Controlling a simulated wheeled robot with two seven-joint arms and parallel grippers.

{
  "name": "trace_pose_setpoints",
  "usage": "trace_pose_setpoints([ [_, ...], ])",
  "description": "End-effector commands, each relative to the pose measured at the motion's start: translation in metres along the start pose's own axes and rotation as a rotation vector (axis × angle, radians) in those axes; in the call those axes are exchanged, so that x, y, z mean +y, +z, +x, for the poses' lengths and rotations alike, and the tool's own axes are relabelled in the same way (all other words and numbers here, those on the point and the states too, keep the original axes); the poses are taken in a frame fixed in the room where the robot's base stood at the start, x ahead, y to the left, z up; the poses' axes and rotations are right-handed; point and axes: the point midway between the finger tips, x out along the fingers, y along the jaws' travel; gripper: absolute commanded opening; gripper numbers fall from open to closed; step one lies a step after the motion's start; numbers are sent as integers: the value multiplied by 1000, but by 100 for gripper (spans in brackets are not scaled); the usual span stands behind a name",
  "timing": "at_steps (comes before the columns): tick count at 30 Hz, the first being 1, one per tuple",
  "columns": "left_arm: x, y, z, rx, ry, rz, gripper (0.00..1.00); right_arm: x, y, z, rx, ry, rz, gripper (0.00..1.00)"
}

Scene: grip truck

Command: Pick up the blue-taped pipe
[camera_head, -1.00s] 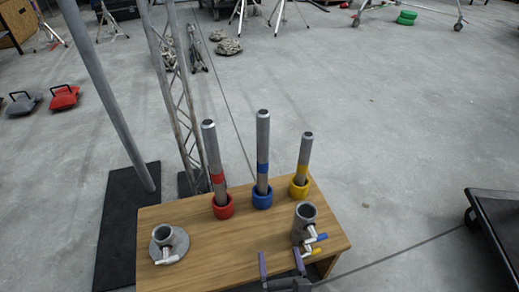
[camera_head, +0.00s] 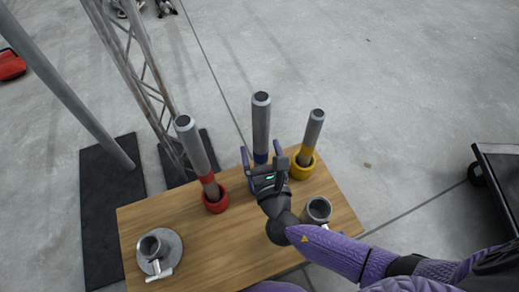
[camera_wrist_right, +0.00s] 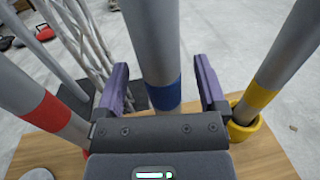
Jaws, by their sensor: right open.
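The blue-taped pipe (camera_head: 261,125) stands upright at the middle back of the wooden table. Its blue tape band (camera_wrist_right: 165,98) shows between my fingers in the right wrist view. My right gripper (camera_head: 262,154) is open, with one finger on each side of the pipe near the tape. I cannot tell whether either finger touches it. The pipe's lower end and its blue cup are mostly hidden behind my gripper. My left gripper is not in view.
The red-taped pipe (camera_head: 196,152) in a red cup (camera_head: 215,203) leans at the left. The yellow-taped pipe (camera_head: 312,130) stands in a yellow cup (camera_head: 302,171), close on the right. Metal fittings sit on the wooden table (camera_head: 190,240). A truss (camera_head: 150,95) rises behind.

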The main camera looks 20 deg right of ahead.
Motion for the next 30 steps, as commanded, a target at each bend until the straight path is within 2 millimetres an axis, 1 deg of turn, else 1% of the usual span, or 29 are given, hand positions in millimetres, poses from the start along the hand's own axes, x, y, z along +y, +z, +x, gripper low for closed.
trace_pose_setpoints([
  [2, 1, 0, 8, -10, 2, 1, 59, -2, -2, 15, 1, -1, 0, 91],
  [4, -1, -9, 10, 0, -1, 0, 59, -1, -1, 25, 2, 0, 0, 91],
  [6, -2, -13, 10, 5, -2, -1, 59, -1, 0, 29, 2, 0, -1, 91],
  [11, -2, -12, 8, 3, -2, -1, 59, -1, 2, 30, 1, 1, -1, 91],
  [12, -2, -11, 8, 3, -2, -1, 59, -1, 2, 30, 1, 1, -1, 86],
  [14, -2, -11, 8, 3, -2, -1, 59, -1, 2, 30, 1, 1, -1, 74],
  [15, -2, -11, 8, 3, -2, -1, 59, -1, 2, 29, 1, 1, -1, 65],
  [20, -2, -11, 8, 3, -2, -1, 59, -1, 2, 29, 1, 0, -1, 31],
  [21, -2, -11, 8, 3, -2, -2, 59, -1, 2, 29, 1, 0, -1, 23],
  [23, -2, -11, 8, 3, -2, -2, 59, -1, 2, 29, 1, 0, -1, 10],
  [24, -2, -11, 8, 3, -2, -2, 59, -1, 2, 29, 1, 0, -1, 2],
  [25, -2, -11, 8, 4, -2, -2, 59, -1, 2, 29, 1, 0, -1, 0],
  [30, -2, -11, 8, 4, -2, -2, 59, -1, 2, 29, 0, 0, -1, 0],
])
